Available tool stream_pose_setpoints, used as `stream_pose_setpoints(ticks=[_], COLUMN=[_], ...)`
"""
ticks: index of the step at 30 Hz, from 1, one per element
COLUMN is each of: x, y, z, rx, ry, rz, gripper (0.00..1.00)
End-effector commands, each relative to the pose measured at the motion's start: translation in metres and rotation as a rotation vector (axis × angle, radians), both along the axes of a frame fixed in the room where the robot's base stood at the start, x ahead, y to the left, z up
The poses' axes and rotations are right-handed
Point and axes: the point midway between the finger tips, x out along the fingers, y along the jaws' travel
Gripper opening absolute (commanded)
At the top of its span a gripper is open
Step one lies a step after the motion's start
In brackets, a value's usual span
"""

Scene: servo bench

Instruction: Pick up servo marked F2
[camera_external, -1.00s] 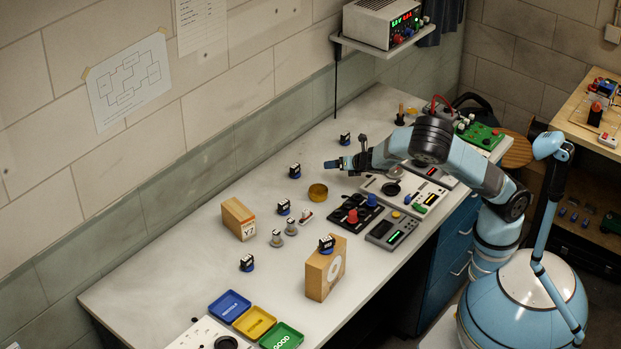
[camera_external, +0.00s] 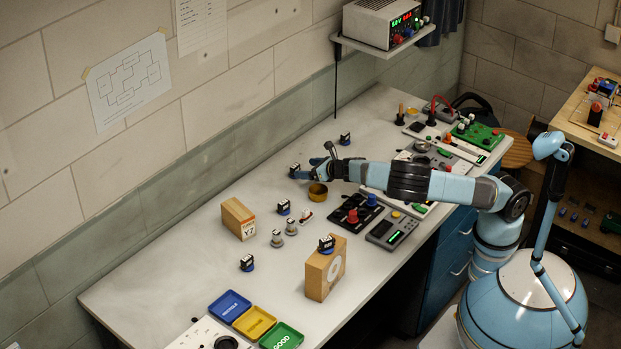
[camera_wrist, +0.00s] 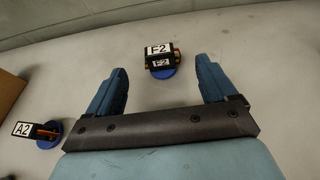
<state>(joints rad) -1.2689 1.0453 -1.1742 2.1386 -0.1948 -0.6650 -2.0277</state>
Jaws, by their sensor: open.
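The servo marked F2 (camera_wrist: 160,57) is a small black block with white labels on a round blue base. In the wrist view it sits upright on the bench, ahead of my gripper (camera_wrist: 160,78) and between the lines of its two blue fingers, not touching them. My gripper is open and empty. In the external view the servo (camera_external: 294,169) stands just left of my gripper (camera_external: 318,168), which is held low over the bench.
A servo marked A2 (camera_wrist: 38,131) stands to the left in the wrist view. A brass dish (camera_external: 318,193) lies just below my gripper in the external view. Other servos, a wooden block (camera_external: 239,218) and coloured trays (camera_external: 255,321) are further down the bench (camera_external: 190,270).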

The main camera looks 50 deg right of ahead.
Motion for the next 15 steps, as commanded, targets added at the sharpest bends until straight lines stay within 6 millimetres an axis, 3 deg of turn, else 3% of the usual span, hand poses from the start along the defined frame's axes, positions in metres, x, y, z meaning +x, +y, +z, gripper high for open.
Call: stream_pose_setpoints(ticks=[8, 15], x=[0.016, 0.045], y=[0.001, 0.002], z=[-0.007, -0.02], rx=[0.001, 0.001], ry=[0.0, 0.0], rz=[-0.001, -0.002], gripper=[0.85, 0.85])
